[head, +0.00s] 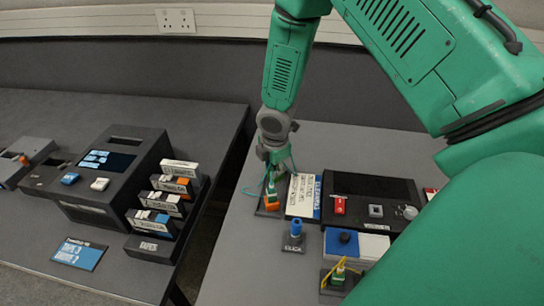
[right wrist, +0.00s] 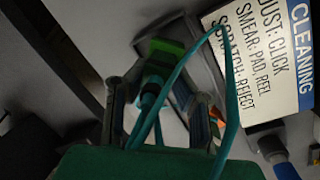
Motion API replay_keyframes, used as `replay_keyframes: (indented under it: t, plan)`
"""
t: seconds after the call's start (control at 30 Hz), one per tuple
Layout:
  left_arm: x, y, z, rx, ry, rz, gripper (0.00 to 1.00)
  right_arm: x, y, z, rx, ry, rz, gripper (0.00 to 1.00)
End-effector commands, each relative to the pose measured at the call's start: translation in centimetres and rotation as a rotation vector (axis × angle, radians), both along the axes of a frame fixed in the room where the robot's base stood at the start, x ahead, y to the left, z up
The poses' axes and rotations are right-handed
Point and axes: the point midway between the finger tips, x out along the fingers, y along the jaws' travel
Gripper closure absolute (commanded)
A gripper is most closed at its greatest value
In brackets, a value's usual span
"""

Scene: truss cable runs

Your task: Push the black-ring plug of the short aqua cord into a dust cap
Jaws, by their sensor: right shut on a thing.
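My right gripper (head: 276,160) points down over a small dark stand (head: 262,212) on the right-hand table. In the right wrist view its two fingers (right wrist: 158,112) are closed on the plug (right wrist: 150,88) of the aqua cord, which has a dark band and a green front part (right wrist: 166,50). The aqua cord (right wrist: 231,85) loops up past the fingers; a thin bit of it (head: 250,191) shows in the head view. An orange piece (head: 272,205) sits under the gripper at the stand. I cannot tell whether plug and stand touch, nor pick out a dust cap. My left gripper is out of view.
A cleaning sign (head: 303,196) stands just right of the gripper. A blue-topped click cleaner (head: 296,229) is in front. A yellow cord on a stand (head: 339,274) and a dark console (head: 372,187) lie right. A cartridge rack (head: 152,247) is on the left table, across a gap.

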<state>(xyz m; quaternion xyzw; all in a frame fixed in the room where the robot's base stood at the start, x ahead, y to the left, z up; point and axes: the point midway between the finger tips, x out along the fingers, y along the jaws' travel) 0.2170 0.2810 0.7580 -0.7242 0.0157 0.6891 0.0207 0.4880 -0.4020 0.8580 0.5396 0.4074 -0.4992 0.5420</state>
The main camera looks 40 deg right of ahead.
Motion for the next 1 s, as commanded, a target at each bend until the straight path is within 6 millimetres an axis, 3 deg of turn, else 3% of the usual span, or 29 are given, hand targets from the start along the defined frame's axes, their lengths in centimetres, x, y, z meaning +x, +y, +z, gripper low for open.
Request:
replay_keyframes:
  t: [1.0]
  plan:
    - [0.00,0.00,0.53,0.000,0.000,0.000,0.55,-0.12,-0.01,-0.67,0.002,0.011,-0.001,1.00]
